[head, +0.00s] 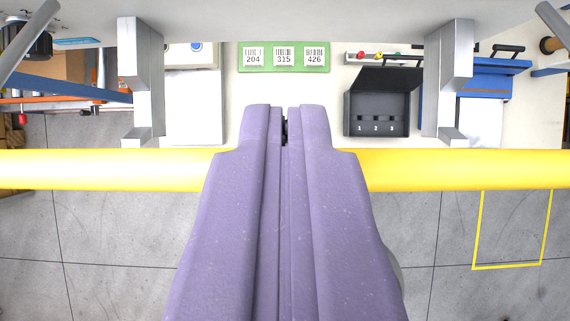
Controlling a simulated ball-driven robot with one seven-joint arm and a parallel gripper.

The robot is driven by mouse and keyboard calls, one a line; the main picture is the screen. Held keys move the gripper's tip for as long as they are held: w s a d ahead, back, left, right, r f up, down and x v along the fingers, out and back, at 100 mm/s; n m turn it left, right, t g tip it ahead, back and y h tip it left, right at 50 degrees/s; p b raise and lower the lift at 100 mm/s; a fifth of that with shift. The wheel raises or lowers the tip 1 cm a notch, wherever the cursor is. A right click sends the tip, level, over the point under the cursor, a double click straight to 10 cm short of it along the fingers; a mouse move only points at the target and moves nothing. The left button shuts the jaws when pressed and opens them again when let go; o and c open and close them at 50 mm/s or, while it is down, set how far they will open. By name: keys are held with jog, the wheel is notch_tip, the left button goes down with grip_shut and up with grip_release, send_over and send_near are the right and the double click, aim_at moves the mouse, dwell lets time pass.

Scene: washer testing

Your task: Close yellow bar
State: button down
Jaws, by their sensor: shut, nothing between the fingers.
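A long yellow bar (460,170) runs level across the whole width of the head view. My purple gripper (284,110) comes up from the bottom middle, its two fingers side by side and shut, with nothing between them. The fingers lie in front of the middle of the bar and hide that part of it. Their tips show just above the bar's upper edge. I cannot tell whether the fingers touch the bar.
Behind the bar stand a left metal bracket (143,80) and a right metal bracket (447,75). Between them are a green panel (240,58) with barcode labels and an open black box (375,103) with numbered slots. Grey floor (110,250) with a yellow outline (478,235) lies below.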

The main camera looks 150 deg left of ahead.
jog(key=s+a+f+t+h+b, duration=0.1)
jog(key=f+b, duration=0.3)
jog(key=b, duration=0.7)
jog(key=s+a+f+t+h+b, duration=0.1)
jog(key=f+t+b, duration=0.3)
jog(key=b, duration=0.8)
jog(key=s+a+f+t+h+b, duration=0.1)
jog(key=f+b, duration=0.5)
jog(key=b, duration=0.6)
jog(key=shift+s+a+f+t+h, duration=0.15)
jog(key=shift+s+t+h, duration=0.65)
jog(key=shift+s+h, duration=0.3)
